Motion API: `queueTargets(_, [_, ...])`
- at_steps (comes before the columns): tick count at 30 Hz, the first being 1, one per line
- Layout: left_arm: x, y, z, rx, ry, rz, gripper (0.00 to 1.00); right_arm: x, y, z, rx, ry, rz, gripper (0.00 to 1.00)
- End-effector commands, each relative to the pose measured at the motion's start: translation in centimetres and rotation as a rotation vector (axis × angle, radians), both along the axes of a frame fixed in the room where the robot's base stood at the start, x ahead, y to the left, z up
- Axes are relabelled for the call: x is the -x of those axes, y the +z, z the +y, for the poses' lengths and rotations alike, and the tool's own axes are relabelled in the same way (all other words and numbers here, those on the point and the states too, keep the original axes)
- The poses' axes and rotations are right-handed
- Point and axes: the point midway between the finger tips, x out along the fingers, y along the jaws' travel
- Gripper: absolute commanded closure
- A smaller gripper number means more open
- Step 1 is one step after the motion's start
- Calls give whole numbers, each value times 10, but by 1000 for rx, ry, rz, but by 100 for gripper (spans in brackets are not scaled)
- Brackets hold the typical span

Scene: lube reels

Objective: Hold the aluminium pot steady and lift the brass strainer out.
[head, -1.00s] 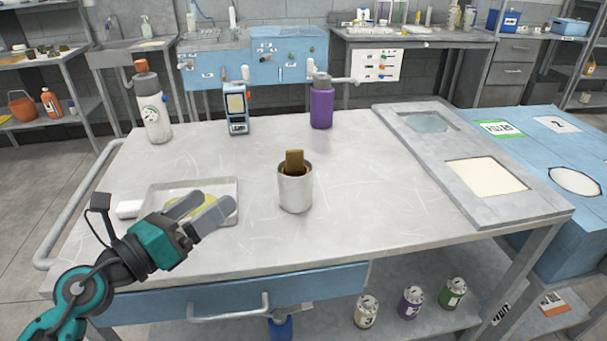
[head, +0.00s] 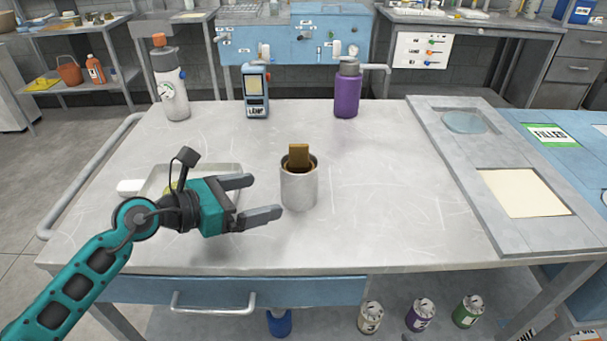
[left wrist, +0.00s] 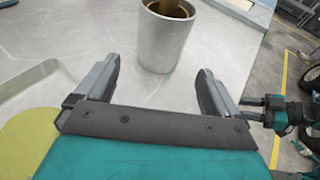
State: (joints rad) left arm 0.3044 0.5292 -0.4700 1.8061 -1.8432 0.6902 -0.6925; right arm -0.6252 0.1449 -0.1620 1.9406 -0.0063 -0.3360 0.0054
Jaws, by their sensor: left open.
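The aluminium pot (head: 299,189) stands upright near the middle of the table. The brass strainer (head: 299,157) sits inside it, with its flat upper part sticking out above the rim; its lower part is hidden by the pot. My left gripper (head: 264,199) is open and empty, just left of the pot, with its fingers pointing toward it. In the left wrist view the pot (left wrist: 163,42) is ahead, beyond the two fingertips, and the strainer (left wrist: 172,9) shows in its mouth. The right gripper does not clearly show in the head view.
A shallow tray (head: 160,173) lies behind my left gripper, partly hidden. A white bottle (head: 170,85), a blue handheld device (head: 256,92) and a purple bottle (head: 347,92) stand at the back. A grey panel (head: 455,160) lies on the right. The table in front of the pot is clear.

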Motion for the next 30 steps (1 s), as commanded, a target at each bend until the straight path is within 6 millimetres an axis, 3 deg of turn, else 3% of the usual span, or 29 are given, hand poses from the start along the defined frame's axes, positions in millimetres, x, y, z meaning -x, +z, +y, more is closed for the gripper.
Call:
queueTargets(18, [-44,-25,-65,3,-1,1,4,0,-21,2,-4,0,5,57])
queueTargets(30, [-50,-27,-74,2,-1,0,4,-2,-19,5,-10,5,2,57])
